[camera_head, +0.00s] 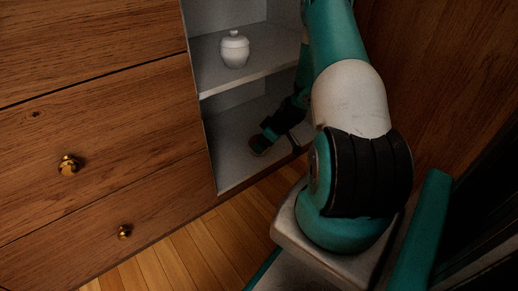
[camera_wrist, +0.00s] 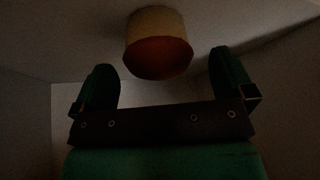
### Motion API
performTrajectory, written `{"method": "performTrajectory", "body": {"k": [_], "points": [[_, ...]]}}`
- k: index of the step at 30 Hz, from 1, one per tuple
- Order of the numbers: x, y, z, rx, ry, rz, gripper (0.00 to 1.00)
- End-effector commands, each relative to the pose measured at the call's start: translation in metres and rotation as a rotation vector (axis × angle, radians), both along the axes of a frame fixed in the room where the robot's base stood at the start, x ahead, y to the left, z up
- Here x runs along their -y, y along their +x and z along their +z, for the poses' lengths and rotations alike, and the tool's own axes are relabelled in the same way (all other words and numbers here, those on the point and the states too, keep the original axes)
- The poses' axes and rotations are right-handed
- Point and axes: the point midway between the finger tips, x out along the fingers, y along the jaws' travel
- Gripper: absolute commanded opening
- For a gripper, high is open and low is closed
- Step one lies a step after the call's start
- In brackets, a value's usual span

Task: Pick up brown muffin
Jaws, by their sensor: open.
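The brown muffin, with a tan side and a darker reddish-brown face, shows in the wrist view (camera_wrist: 158,50) at the top middle. It sits between and slightly beyond the tips of my gripper (camera_wrist: 161,62), whose two dark green fingers are spread apart, with a gap on each side of it. My gripper is open and holds nothing.
A white lidded jar (camera_head: 234,49) stands on the upper shelf (camera_head: 272,66), above the lower shelf (camera_head: 229,172). Wooden drawers with brass knobs (camera_head: 68,165) are left of the opening. A wooden panel (camera_head: 430,80) is close on the right of my arm.

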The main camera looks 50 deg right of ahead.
Motion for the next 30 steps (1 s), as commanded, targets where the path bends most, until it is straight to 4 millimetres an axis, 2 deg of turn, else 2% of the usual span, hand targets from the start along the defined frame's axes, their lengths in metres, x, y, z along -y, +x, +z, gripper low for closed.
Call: {"method": "performTrajectory", "body": {"k": [9, 18, 19, 24, 30], "points": [[0.000, 0.020, -0.039, 0.001, 0.000, 0.003, 1.00], [0.000, 0.025, -0.040, 0.000, 0.000, 0.001, 1.00], [0.000, 0.025, -0.040, 0.000, 0.000, 0.001, 0.98], [0.000, 0.025, -0.040, 0.000, 0.000, 0.001, 0.59], [0.000, 0.025, -0.040, 0.001, 0.001, 0.001, 0.58]]}}
